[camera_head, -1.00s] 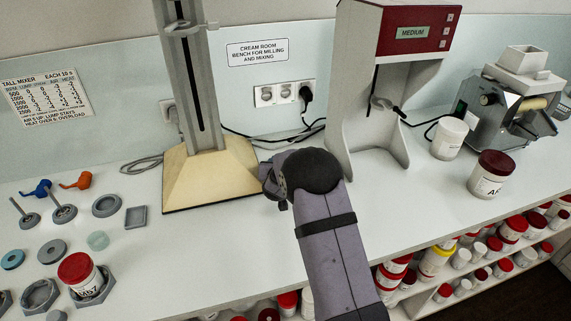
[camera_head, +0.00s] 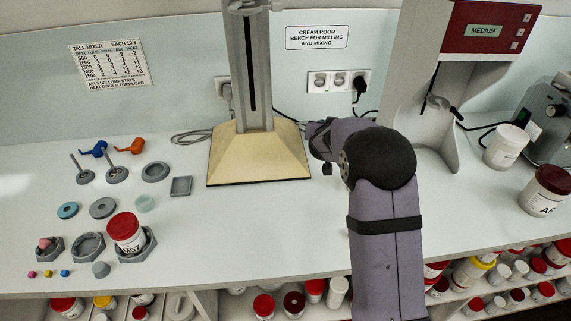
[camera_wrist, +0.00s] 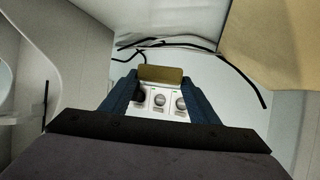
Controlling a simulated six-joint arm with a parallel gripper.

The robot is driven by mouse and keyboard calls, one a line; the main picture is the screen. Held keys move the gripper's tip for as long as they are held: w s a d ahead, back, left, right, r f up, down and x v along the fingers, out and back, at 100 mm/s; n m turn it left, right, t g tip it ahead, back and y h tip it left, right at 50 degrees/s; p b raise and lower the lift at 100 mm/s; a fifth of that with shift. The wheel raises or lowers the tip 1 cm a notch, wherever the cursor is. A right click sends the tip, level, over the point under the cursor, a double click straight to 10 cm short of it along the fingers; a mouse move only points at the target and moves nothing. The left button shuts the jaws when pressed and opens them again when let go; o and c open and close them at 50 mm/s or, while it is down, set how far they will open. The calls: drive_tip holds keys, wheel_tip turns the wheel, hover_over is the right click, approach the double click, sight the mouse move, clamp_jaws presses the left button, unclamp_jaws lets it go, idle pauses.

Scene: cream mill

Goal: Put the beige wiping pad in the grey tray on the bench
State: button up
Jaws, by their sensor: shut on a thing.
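The beige wiping pad (camera_wrist: 161,75) shows in the wrist view as a tan block between the tips of my two blue fingers. My gripper (camera_wrist: 160,85) is shut on it. In the head view my gripper is mostly hidden by my own arm, just right of the tall mixer's base; the pad cannot be made out there. The grey tray (camera_head: 181,186) is a small, shallow, square dish lying on the bench, left of the mixer base. It looks empty. My gripper is well to its right, with the mixer base between them.
The tall mixer's cream base (camera_head: 258,165) stands between my arm and the tray. A grey ring (camera_head: 155,172), a pale green disc (camera_head: 145,203) and a red-lidded jar (camera_head: 126,232) lie around the tray. The red-topped machine (camera_head: 487,32) stands to the right. The bench's front middle is clear.

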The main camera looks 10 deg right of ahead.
wheel_tip(320, 180, up, 4)
drive_tip(key=shift+f, duration=0.25)
drive_tip(key=shift+r, duration=0.95)
drive_tip(key=s+a, duration=0.3)
drive_tip(key=a, duration=0.5)
drive_tip(key=n+y+p, duration=0.1)
drive_tip(key=n+y, duration=0.1)
drive_tip(key=y, duration=0.1)
hover_over(250, 222)
drive_tip(key=shift+t, duration=0.4)
wheel_tip(250, 222, down, 4)
drive_tip(key=shift+f, duration=0.1)
drive_tip(key=shift+f+b, duration=0.3)
drive_tip(key=shift+f, duration=5.15)
drive_tip(key=shift+c, duration=0.2)
